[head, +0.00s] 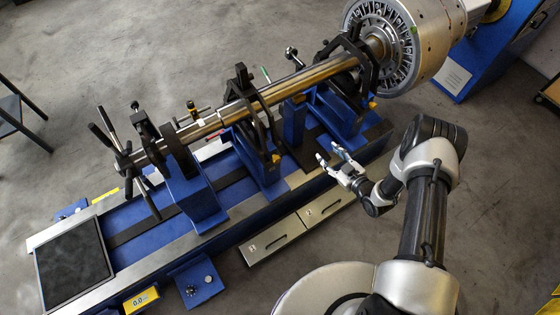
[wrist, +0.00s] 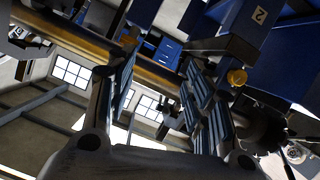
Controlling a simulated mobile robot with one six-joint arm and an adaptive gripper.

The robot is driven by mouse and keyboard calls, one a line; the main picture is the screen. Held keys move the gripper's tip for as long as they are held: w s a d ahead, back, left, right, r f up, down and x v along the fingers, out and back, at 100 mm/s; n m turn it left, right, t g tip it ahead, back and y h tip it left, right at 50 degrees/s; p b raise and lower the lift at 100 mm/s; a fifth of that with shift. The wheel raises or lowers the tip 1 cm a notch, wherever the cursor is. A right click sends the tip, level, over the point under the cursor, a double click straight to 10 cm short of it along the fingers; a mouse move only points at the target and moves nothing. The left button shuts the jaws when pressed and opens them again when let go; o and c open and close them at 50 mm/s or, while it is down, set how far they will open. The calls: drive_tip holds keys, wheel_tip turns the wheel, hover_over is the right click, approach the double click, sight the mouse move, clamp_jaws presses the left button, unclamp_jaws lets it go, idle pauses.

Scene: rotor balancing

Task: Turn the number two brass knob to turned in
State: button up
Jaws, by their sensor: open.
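A brass knob (wrist: 237,77) shows in the wrist view, just right of my gripper's right finger, on a dark blue support. A white plate marked 2 (wrist: 260,15) is above it. In the head view, one small brass knob (head: 276,158) is on the middle blue pedestal and another (head: 373,104) is by the right pedestal; I cannot read their numbers there. My gripper (head: 330,154) is open and empty, in front of the machine between these pedestals. In the wrist view my gripper (wrist: 160,95) has its fingers apart, with the knob outside them.
A long steel shaft (head: 220,120) with a large rotor (head: 405,45) lies across the pedestals above the blue bed. Two drawers (head: 272,241) are below the bed's front edge.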

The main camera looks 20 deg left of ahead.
drive_tip(key=s+a+f+t+y, duration=0.1)
drive_tip(key=s+a+f+y, duration=0.15)
drive_tip(key=s, duration=0.55)
drive_tip(key=s+a+f+y, duration=0.1)
drive_tip(key=s+f, duration=0.3)
drive_tip(key=s, duration=0.3)
drive_tip(key=m+b, duration=0.1)
drive_tip(key=b, duration=0.3)
approach(278, 162)
drive_tip(key=shift+t, duration=0.3)
drive_tip(key=x, duration=0.8)
drive_tip(key=shift+w+a, duration=0.2)
drive_tip(key=shift+a, duration=0.2)
drive_tip(key=shift+c, duration=0.5)
drive_tip(key=c, duration=1)
